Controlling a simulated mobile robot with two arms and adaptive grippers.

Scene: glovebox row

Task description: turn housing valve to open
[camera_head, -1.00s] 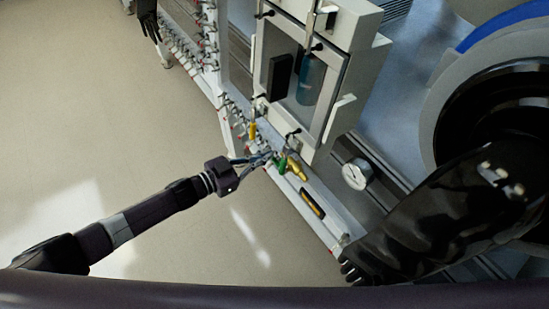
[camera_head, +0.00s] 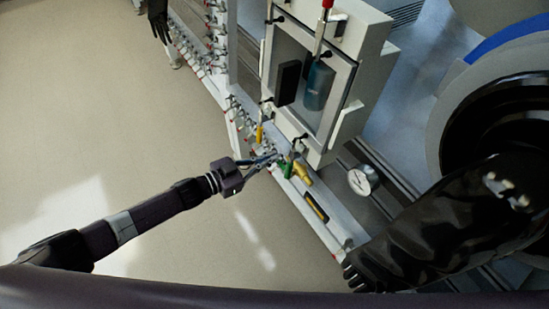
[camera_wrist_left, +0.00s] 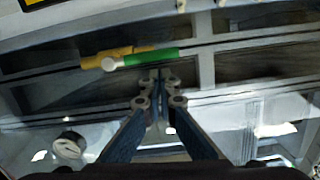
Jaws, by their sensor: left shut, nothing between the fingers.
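The housing valve has a brass body (camera_head: 302,174) and a green handle (camera_head: 288,169), on the white rail below the glovebox. In the left wrist view, the brass body (camera_wrist_left: 112,55) lies across the picture and the green handle (camera_wrist_left: 152,57) points right, roughly in line with it. My left gripper (camera_head: 273,159) is at the handle's left side. In the left wrist view, its fingertips (camera_wrist_left: 160,79) are together, empty, just below the green handle. I cannot tell whether they touch it. My right gripper is not in view.
The glovebox (camera_head: 345,95) stands above the valve, with a blue bottle (camera_head: 318,86) behind its window. A round gauge (camera_head: 362,181) is to the right. A yellow-and-black item (camera_head: 316,207) lies along the rail. A large black glove sleeve (camera_head: 450,225) fills the right. Floor at left is clear.

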